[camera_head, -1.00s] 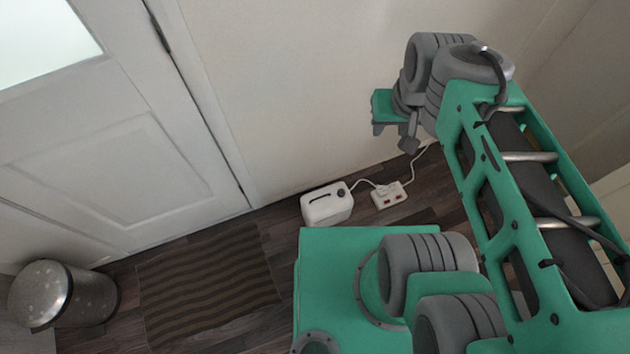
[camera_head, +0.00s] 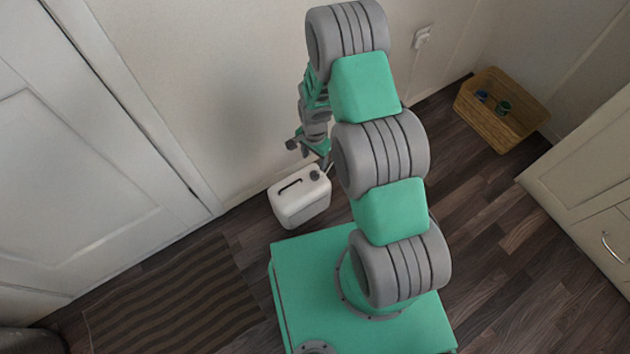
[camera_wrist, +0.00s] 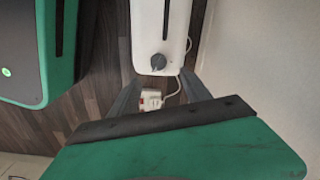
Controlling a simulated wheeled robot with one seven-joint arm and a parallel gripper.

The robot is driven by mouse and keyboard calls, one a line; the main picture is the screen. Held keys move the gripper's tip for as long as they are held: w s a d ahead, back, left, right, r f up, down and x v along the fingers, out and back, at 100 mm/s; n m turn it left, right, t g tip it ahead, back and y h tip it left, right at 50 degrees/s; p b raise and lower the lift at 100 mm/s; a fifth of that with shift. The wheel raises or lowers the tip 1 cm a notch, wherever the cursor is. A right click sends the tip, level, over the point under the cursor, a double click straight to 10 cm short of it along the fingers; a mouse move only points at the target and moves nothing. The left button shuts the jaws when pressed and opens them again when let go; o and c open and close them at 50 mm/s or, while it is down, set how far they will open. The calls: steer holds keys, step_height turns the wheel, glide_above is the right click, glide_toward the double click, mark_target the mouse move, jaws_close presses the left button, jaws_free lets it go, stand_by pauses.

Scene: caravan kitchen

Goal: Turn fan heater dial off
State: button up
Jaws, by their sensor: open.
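The white fan heater (camera_head: 300,203) stands on the floor by the wall, with a dark slot and a round dark dial (camera_head: 314,175) on its top. In the wrist view the heater (camera_wrist: 172,18) is at the top centre, and its grey dial (camera_wrist: 158,61) faces the camera. My gripper (camera_head: 309,150) is just above and behind the heater near the dial. In the wrist view my open gripper (camera_wrist: 158,76) has one grey finger on each side of the dial's line. I cannot tell whether the fingers touch anything.
A white power strip (camera_wrist: 150,100) with a cord lies on the floor beside the heater. The wall is close behind my gripper. A wicker basket (camera_head: 497,112) stands at the right, a striped mat (camera_head: 175,300) at the left, and a wall socket (camera_head: 422,37) is above.

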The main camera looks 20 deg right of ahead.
mark_target(315, 173)
step_height(315, 173, down, 9)
steer(key=shift+s+f+b, duration=0.15)
steer(key=shift+b, duration=0.95)
steer(key=shift+c, duration=0.2)
jaws_close()
